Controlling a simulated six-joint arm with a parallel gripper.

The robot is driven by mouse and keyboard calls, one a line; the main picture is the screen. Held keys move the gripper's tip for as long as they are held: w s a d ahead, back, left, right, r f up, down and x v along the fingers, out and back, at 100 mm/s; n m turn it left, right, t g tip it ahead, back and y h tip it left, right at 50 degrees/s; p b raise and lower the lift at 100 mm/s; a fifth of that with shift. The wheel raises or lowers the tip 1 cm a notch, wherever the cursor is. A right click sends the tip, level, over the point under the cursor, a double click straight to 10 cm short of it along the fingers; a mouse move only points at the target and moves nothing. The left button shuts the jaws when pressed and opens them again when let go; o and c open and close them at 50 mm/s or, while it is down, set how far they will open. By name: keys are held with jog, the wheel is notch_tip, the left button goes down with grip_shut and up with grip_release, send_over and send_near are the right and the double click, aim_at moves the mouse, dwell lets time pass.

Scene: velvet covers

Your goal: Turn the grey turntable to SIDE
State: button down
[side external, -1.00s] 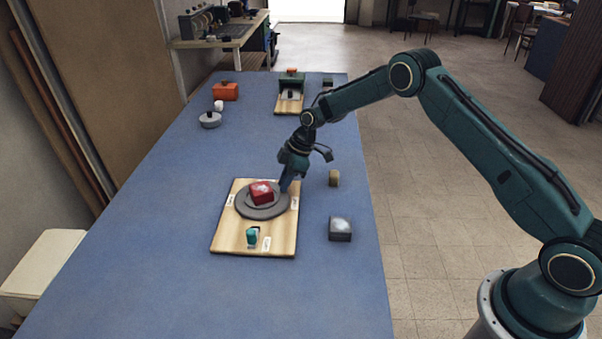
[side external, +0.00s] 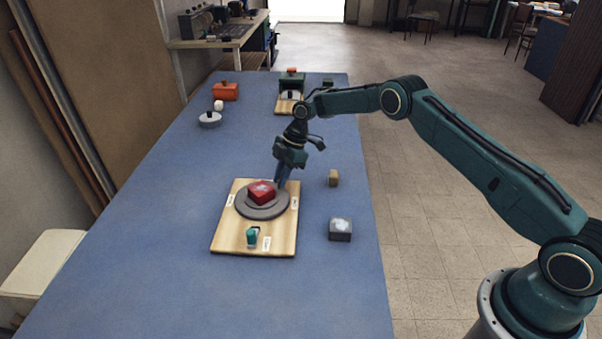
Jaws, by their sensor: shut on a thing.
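The grey turntable (side external: 246,209) is a round disc on a pale wooden board (side external: 225,242), near the middle of the blue table. A red block (side external: 262,192) lies on the turntable. My gripper (side external: 280,183) points down at the turntable's far right edge and is shut on it. The exact part between the fingers is too small to make out. Small white labels stand on the board at the left (side external: 231,201), right (side external: 294,203) and front (side external: 267,243). Their lettering cannot be read. A teal piece (side external: 252,237) stands at the board's front.
A grey block (side external: 340,230) and a tan block (side external: 333,178) sit right of the board. A lidded grey dish (side external: 210,119), white item (side external: 219,105), orange box (side external: 225,91) and green device (side external: 291,83) stand farther back. The table's front is clear.

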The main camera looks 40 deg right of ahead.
jog(key=shift+w+n, duration=0.5)
jog(key=shift+n, duration=0.2)
dwell(0.6)
jog(key=c, duration=1.4)
grip_release()
jog(key=shift+s+m, duration=0.45)
jog(key=shift+m, duration=0.25)
